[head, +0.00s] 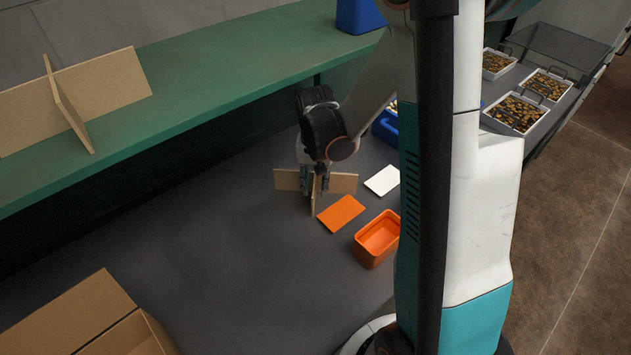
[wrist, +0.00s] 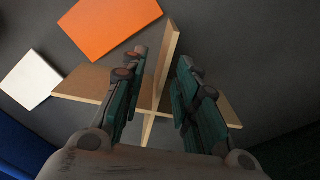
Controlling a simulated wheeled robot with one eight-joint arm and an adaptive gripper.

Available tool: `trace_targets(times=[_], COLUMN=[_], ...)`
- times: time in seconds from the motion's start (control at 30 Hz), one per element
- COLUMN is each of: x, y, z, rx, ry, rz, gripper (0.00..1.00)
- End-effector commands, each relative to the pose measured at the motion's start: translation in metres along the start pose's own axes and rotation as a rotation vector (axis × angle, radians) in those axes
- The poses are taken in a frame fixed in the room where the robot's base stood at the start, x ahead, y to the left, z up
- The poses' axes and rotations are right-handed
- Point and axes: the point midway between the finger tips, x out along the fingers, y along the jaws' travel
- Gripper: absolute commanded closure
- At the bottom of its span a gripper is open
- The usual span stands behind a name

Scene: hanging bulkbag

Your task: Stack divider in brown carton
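A tan cross-shaped divider (head: 343,183) stands on the grey surface, and it also shows in the wrist view (wrist: 85,83). My gripper (head: 314,184) is down at the divider, with its fingers on either side of one upright panel. In the wrist view my gripper (wrist: 163,62) is open, with a gap showing between the fingers and that panel. A second cross-shaped divider (head: 110,83) stands on the green shelf at upper left. The brown carton (head: 70,318) is at the lower left, with a flap spread out; its inside is mostly hidden.
An orange lid (head: 341,213) and a white lid (head: 382,180) lie beside the divider. An open orange bin (head: 377,240) stands nearer. The green shelf (head: 215,75) runs behind. A blue bin (head: 358,16) stands on it. The grey surface between carton and divider is clear.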

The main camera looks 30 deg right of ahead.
Motion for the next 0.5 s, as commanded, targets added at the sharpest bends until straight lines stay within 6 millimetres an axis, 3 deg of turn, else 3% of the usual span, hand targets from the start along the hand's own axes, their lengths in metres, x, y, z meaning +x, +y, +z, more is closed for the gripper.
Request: trace_targets(times=[0.5], x=[0.055], y=[-0.003], z=[0.002], rx=[0.0], ry=[0.001], rz=[0.0], gripper=[0.72])
